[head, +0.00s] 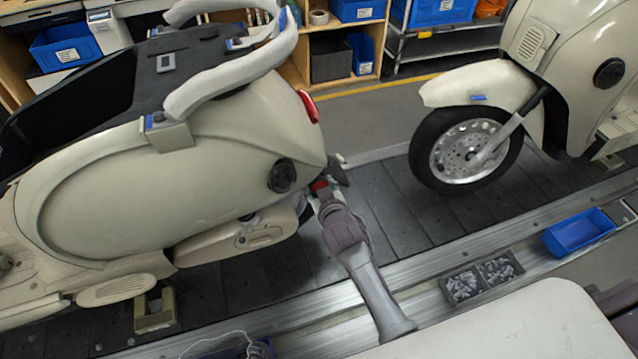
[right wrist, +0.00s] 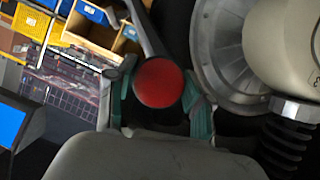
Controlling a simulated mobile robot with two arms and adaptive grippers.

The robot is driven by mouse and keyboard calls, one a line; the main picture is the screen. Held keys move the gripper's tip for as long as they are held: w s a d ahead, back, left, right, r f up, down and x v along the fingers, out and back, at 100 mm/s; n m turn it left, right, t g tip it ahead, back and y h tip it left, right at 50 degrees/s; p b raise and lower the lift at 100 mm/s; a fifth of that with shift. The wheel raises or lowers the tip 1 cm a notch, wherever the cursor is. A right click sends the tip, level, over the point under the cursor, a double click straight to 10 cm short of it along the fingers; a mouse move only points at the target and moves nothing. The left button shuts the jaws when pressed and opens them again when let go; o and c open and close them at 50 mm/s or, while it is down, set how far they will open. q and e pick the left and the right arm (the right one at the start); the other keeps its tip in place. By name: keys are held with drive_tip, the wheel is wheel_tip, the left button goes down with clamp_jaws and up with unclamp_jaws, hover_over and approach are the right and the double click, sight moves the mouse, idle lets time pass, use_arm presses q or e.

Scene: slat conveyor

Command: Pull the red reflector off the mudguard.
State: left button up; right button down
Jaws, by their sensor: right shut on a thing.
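The red reflector (right wrist: 160,83) is a round red disc in the middle of the right wrist view. The teal fingers of my right gripper (right wrist: 157,100) are on its left and right sides, shut on it. A dark part, apparently the mudguard (right wrist: 155,121), shows just below the disc. In the head view my right arm reaches to the rear of the left scooter, where my right gripper (head: 322,192) is around a small patch of the red reflector (head: 319,184). The dark mudguard (head: 338,174) there is partly hidden. My left gripper is not in view.
The cream scooter (head: 190,170) stands on the slat conveyor (head: 385,210), with a red tail light (head: 308,106) above my gripper. A second scooter's front wheel (head: 467,150) is to the right.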

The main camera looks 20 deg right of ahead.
drive_tip(key=shift+s, duration=0.4)
drive_tip(key=shift+s, duration=0.1)
drive_tip(key=shift+s+p, duration=0.3)
drive_tip(key=s+p, duration=0.3)
drive_tip(key=s, duration=0.6)
drive_tip(key=shift+d, duration=0.25)
idle(0.6)
